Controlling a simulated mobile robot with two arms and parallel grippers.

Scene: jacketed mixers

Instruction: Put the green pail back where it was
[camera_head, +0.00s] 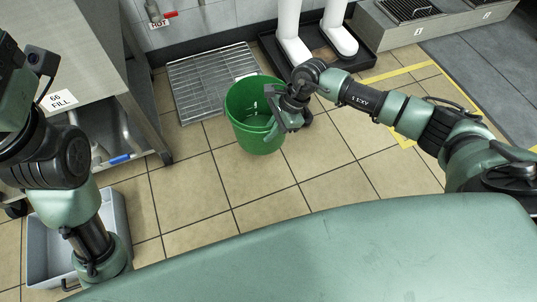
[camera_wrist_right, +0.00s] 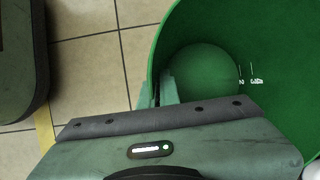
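The green pail (camera_head: 245,104) stands upright at the middle of the head view, over the tiled floor just right of a metal floor grate. I cannot tell whether its base touches the floor. It looks empty, with small white marks on its inner wall. My right gripper (camera_head: 274,124) is at the pail's right rim. In the right wrist view, the fingers (camera_wrist_right: 165,90) are close together at the rim of the pail (camera_wrist_right: 205,35) and appear shut on its wall.
The metal grate (camera_head: 205,78) lies behind and left of the pail. A steel table (camera_head: 60,48) stands at the left, with a grey bin (camera_head: 112,215) below it. A black tray (camera_head: 350,57) with white legs stands behind. Floor tiles in front are clear.

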